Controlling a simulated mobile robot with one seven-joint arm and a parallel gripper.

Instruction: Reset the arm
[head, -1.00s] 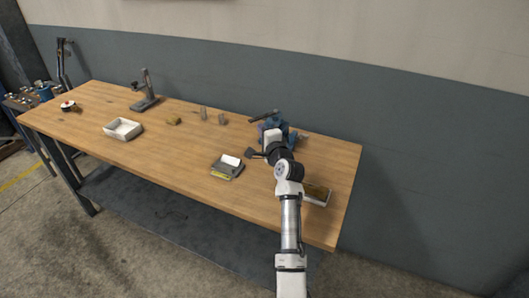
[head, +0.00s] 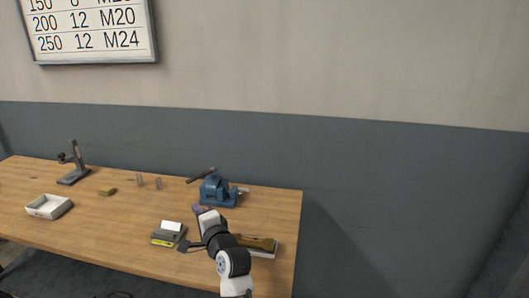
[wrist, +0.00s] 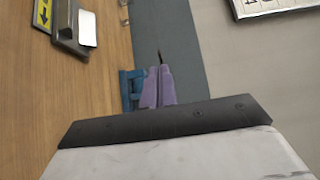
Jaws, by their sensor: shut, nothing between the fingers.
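My gripper (head: 197,208) is at the end of my raised arm, above the right part of the workbench (head: 110,225). Its two purple fingers also show in the wrist view (wrist: 160,82), closed together with nothing visible between them. In the head view the fingers appear just left of the blue vise (head: 217,191), and in the wrist view part of the vise (wrist: 129,88) shows behind them. I cannot tell the exact gap to the vise. My arm hides part of the bench's right front.
A dark box with a yellow label (head: 168,233) lies left of my arm. A tray with a brown item (head: 258,245) lies to the right. A white box (head: 48,206), a grey stand (head: 74,163) and small metal pieces (head: 158,184) are farther left. A wall (head: 400,190) stands behind.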

